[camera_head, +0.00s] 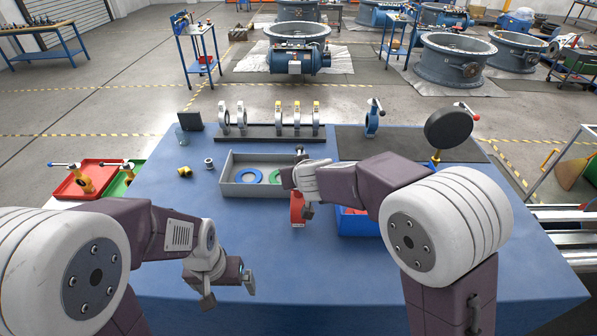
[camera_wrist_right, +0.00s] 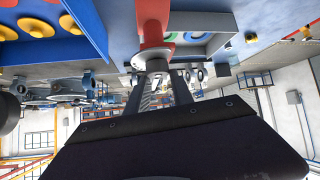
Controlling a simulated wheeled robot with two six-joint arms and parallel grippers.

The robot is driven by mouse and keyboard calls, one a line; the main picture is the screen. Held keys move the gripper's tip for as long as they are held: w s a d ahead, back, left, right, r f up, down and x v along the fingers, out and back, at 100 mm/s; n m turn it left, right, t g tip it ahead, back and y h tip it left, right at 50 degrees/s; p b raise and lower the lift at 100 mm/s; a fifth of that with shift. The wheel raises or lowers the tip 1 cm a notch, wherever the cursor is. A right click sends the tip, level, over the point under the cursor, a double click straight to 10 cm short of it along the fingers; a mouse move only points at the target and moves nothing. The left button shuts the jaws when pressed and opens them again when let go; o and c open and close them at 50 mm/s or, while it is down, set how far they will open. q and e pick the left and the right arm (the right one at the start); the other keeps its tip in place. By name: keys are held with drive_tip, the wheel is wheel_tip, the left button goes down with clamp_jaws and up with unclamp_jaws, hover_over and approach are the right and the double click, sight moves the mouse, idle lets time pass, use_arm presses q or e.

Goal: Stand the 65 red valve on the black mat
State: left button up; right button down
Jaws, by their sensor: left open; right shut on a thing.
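My right gripper (camera_head: 304,192) is shut on the red valve (camera_head: 297,208), a red ring-shaped body held above the table in front of the grey tray. In the right wrist view the red valve (camera_wrist_right: 153,25) is at the top, with its pale collar between the fingers (camera_wrist_right: 155,72). The gripper hides part of it, and its size marking cannot be read. The black mat (camera_head: 412,148) lies at the table's back right, beyond the right arm. A blue valve (camera_head: 373,120) stands upright on it. My left gripper (camera_head: 228,290) is open and empty at the front left.
A grey tray (camera_head: 228,190) holds a blue and a green ring. A blue bin (camera_head: 358,226) with red contents is partly behind my right arm. A round black disc (camera_head: 448,128) stands at the mat's right. A dark rack (camera_head: 262,132) holds several rings. The mat's middle looks clear.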

sight(301, 202)
wheel_tip(301, 202, down, 2)
drive_tip(key=shift+s+f+b, duration=0.1)
drive_tip(key=shift+b, duration=0.6)
drive_tip(key=c, duration=1.5)
unclamp_jaws()
drive_tip(key=shift+f, duration=0.15)
drive_tip(key=o, duration=0.4)
use_arm(q)
drive_tip(key=shift+s+f, duration=0.2)
drive_tip(key=shift+f, duration=0.9)
use_arm(e)
drive_tip(key=shift+s, duration=0.15)
